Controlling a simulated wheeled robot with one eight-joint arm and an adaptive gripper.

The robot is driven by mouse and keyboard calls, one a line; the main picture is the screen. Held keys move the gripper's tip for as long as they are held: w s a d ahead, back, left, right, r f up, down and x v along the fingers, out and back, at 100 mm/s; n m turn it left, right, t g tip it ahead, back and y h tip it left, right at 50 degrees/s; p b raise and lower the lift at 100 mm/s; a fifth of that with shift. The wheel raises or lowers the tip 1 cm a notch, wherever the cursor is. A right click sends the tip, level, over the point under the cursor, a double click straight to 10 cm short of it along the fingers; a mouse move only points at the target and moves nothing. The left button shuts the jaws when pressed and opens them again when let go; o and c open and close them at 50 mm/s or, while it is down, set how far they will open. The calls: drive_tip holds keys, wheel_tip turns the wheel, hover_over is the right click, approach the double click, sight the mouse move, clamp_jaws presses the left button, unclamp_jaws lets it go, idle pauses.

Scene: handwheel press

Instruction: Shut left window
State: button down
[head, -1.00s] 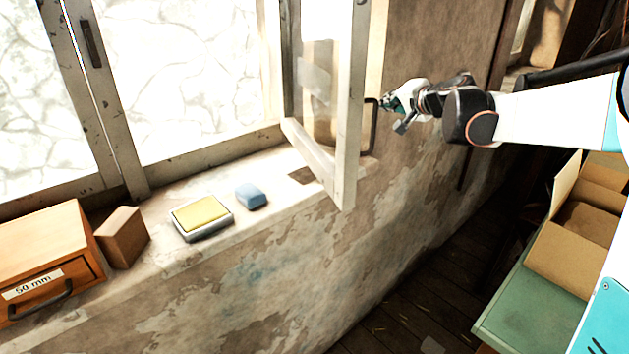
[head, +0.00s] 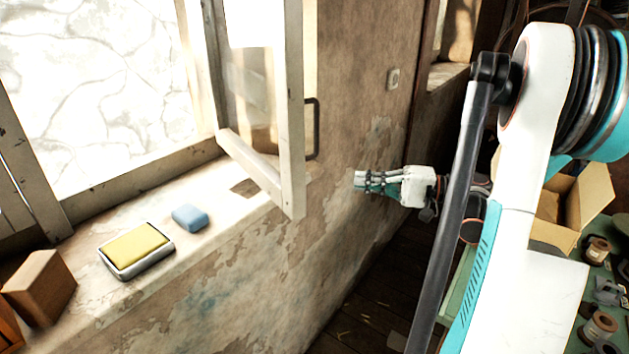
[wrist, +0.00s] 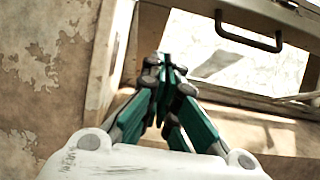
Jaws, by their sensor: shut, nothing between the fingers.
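A window sash with a pale, worn frame (head: 294,110) stands open, swung out from the wall over the sill in the head view. Its dark bar handle (head: 315,130) is on the right side of the sash. My gripper (head: 358,181) is shut and empty, to the right of the sash and lower than the handle, apart from both. In the wrist view my gripper's fingertips (wrist: 165,62) are together. The handle (wrist: 250,42) shows beyond them to the upper right, on the sash.
A yellow sponge in a tray (head: 137,250), a blue block (head: 190,217) and a brown block (head: 39,288) sit on the sill. A cardboard box (head: 580,205) and spools (head: 598,327) are at the right. A switch (head: 393,78) is on the wall. Space between sash and gripper is clear.

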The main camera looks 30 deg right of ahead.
drive_tip(key=s+a+b+x, duration=0.1)
drive_tip(key=s+a+x, duration=0.1)
drive_tip(key=x, duration=1)
drive_tip(key=shift+w+a+b, duration=0.2)
drive_tip(key=shift+b, duration=0.2)
drive_tip(key=shift+a, duration=0.1)
